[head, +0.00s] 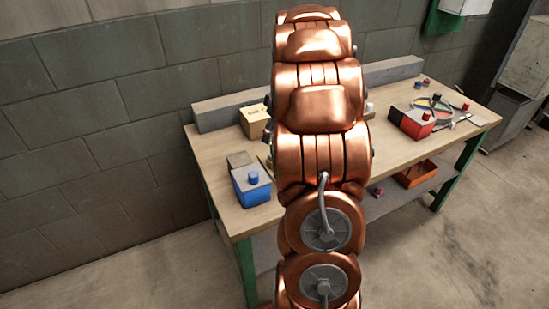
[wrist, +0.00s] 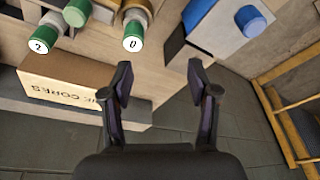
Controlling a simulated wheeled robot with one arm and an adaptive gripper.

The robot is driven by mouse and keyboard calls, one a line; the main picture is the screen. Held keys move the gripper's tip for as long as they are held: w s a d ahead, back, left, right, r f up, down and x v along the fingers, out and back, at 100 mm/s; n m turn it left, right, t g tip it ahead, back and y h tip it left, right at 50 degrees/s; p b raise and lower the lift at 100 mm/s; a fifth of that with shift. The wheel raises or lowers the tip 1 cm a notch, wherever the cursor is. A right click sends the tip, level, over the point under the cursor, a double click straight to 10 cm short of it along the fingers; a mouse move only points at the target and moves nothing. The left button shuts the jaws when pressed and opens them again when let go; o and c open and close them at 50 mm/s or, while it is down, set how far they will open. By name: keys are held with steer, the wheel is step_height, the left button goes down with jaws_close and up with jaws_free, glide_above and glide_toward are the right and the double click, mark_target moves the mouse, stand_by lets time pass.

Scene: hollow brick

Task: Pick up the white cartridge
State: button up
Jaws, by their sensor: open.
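Two pale cylinders with green ends and white number discs, one marked 0 (wrist: 134,36) and one apparently marked 2 (wrist: 44,34), lie up and left of the fingers. They are apart from the gripper. I cannot tell for sure whether either is the white cartridge. A small pale object (head: 369,107) shows just right of my arm in the head view. My copper arm hides the bench's middle and my gripper there.
A cardboard box (wrist: 65,80) printed CORES lies left of the fingers. A blue box (head: 250,188) with a blue knob stands at the bench's left front. A red-and-black box (head: 410,122) is on the right. A long grey block (head: 225,111) lines the wooden bench's (head: 222,169) back.

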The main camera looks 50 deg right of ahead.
steer(key=shift+t, duration=0.3)
steer(key=shift+w+d+f+p, duration=0.4)
steer(key=shift+d+f, duration=0.1)
steer(key=shift+f, duration=0.9)
steer(key=shift+w+d+f+p, duration=0.35)
steer(key=shift+w+d+f, duration=0.15)
steer(key=shift+f, duration=0.95)
steer(key=shift+w+d+f+p, duration=0.4)
steer(key=shift+d+f, duration=0.15)
steer(key=shift+f, duration=0.85)
steer(key=shift+c, duration=0.2)
jaws_close()
